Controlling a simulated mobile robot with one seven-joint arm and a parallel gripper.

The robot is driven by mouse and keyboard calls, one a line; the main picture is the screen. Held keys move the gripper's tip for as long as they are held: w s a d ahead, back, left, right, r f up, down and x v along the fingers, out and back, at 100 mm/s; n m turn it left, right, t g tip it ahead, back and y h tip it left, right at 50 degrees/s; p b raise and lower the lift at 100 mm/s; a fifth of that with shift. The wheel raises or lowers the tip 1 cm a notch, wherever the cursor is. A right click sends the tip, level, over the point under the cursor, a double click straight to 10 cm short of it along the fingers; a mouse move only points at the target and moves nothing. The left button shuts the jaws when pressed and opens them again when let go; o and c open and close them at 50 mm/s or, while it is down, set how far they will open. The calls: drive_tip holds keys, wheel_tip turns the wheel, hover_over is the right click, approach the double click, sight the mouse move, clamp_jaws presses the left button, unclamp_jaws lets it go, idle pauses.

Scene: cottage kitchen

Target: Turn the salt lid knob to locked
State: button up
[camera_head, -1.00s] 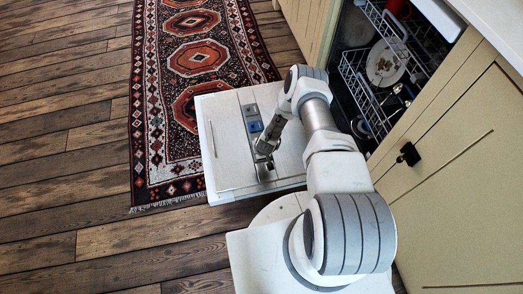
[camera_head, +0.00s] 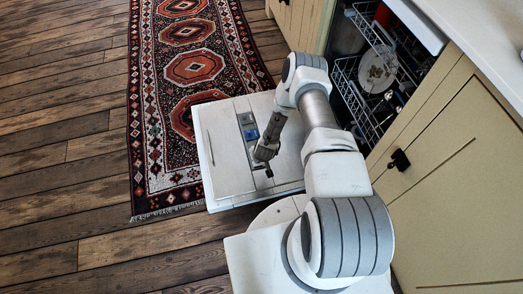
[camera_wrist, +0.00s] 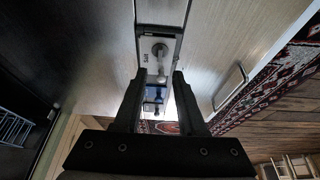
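The open dishwasher door (camera_head: 222,155) lies flat, with a grey dispenser strip (camera_head: 243,118) along it. A small round knob (camera_wrist: 160,50) sits on that strip in the wrist view. In the head view the knob is a small dark spot (camera_head: 268,172) just below my gripper. A blue part (camera_head: 251,134) is farther up the strip and also shows between my fingers in the wrist view (camera_wrist: 154,94). My gripper (camera_head: 264,154) is above the strip. Its two fingers (camera_wrist: 161,76) are apart with nothing held between them. The knob's turned position is too small to read.
The dishwasher racks (camera_head: 355,95) hold a plate (camera_head: 377,68) to the right. A cream cabinet (camera_head: 440,190) with a black knob (camera_head: 399,160) stands at the right. A patterned rug (camera_head: 150,150) and wooden floor (camera_head: 60,130) lie to the left.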

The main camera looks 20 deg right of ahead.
drive_tip(key=p+v, duration=0.3)
drive_tip(key=v, duration=0.6)
drive_tip(key=shift+s+r, duration=0.15)
drive_tip(key=shift+r, duration=0.05)
drive_tip(key=w+r+n, duration=0.1)
drive_tip(key=w+r, duration=0.4)
drive_tip(key=r, duration=0.9)
drive_tip(key=w+r, duration=0.4)
drive_tip(key=r, duration=1)
drive_tip(key=s+r+t, duration=0.1)
drive_tip(key=s+r, duration=0.5)
drive_tip(key=r, duration=0.7)
drive_tip(key=s+r, duration=0.6)
drive_tip(key=r, duration=0.8)
drive_tip(key=s+r, duration=0.3)
drive_tip(key=s, duration=0.5)
drive_tip(key=s+r, duration=0.3)
drive_tip(key=s, duration=0.5)
wheel_tip(320, 180, up, 21)
drive_tip(key=p, duration=2)
drive_tip(key=shift+f+m, duration=0.15)
drive_tip(key=shift+m, duration=0.25)
